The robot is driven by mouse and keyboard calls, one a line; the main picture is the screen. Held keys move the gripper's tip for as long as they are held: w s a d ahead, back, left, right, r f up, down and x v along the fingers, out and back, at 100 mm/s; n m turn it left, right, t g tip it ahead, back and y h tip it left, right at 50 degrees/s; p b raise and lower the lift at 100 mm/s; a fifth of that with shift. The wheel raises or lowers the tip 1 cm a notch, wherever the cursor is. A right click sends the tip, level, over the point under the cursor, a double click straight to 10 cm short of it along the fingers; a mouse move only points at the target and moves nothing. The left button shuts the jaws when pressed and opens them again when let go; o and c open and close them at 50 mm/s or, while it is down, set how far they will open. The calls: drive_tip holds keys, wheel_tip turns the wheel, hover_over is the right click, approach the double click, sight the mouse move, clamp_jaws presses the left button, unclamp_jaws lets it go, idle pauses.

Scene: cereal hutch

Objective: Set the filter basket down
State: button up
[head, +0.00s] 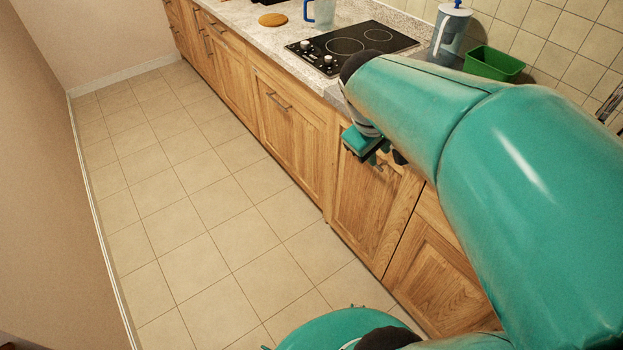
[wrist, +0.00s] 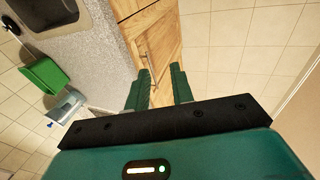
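My gripper (wrist: 161,72) points down past the counter front in the wrist view. Its two green fingers stand apart, with only cabinet and floor showing between them. In the head view my gripper (head: 378,158) is partly hidden under my arm, in front of the wooden cabinet doors. I see nothing that I can surely call the filter basket. A green open-topped tub (head: 493,64) stands on the counter near the tiled wall; it also shows at the left of the wrist view (wrist: 45,76). I cannot tell whether it is the basket.
A lidded pitcher (head: 450,36) stands beside the tub. A black hob (head: 352,46), a blue-handled jug (head: 322,12) and a round brown board (head: 272,19) are farther along the counter (head: 262,38). A sink (wrist: 45,12) shows in the wrist view. The tiled floor (head: 190,200) is clear.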

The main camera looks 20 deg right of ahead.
drive_tip(key=s+a+r+m+t+y, duration=0.1)
drive_tip(key=s+a+y, duration=0.1)
drive_tip(key=a, duration=0.6)
drive_tip(key=s+a+r+m+t+y, duration=0.1)
drive_tip(key=s+a+t+y, duration=0.1)
drive_tip(key=s+a, duration=0.2)
drive_tip(key=a, duration=0.3)
drive_tip(key=shift+a+r+m+t, duration=0.15)
drive_tip(key=shift+a+m+t, duration=0.15)
drive_tip(key=shift+a+m, duration=0.1)
drive_tip(key=shift+o, duration=1.4)
